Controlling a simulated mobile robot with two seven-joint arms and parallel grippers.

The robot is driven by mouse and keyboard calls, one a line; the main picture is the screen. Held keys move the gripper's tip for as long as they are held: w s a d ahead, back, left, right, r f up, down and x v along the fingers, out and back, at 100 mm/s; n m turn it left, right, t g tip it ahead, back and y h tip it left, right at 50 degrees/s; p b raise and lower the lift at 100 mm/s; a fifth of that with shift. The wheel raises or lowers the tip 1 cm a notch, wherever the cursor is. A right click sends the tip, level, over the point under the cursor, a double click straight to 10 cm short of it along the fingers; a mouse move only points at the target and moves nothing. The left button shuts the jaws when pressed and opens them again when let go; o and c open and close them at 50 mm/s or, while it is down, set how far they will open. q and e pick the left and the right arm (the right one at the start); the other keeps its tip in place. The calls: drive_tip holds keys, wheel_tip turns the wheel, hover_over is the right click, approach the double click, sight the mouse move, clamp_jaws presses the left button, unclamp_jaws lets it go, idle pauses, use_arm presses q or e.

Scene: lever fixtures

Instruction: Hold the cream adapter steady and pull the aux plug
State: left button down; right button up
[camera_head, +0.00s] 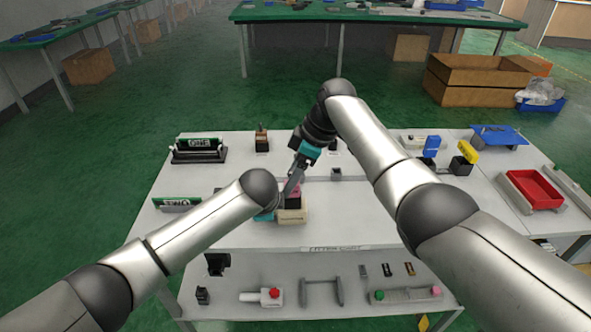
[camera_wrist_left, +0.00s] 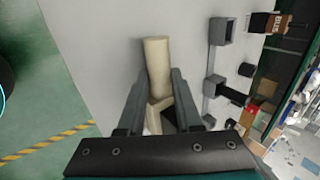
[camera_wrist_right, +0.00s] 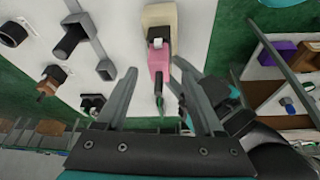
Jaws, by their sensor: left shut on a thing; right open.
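The cream adapter (camera_head: 292,216) stands on the white table in the head view. It also shows between the fingers in the left wrist view (camera_wrist_left: 158,62) and at the top of the right wrist view (camera_wrist_right: 160,14). My left gripper (camera_wrist_left: 160,80) is shut on it; in the head view its jaws are mostly hidden by my left arm. A pink plug (camera_wrist_right: 158,60), which looks like the aux plug, extends from the adapter with a dark cable end. My right gripper (camera_wrist_right: 154,70) is open, its fingers on either side of the plug, apparently not gripping it.
Black fixtures (camera_head: 199,150) stand at the table's back left. A red tray (camera_head: 535,190), a blue panel (camera_head: 498,136) and a yellow-topped block (camera_head: 467,153) are at the right. A lower front shelf holds several small fixtures. The tabletop left of the adapter is fairly clear.

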drive_tip(key=shift+c, duration=0.3)
clamp_jaws()
idle(0.8)
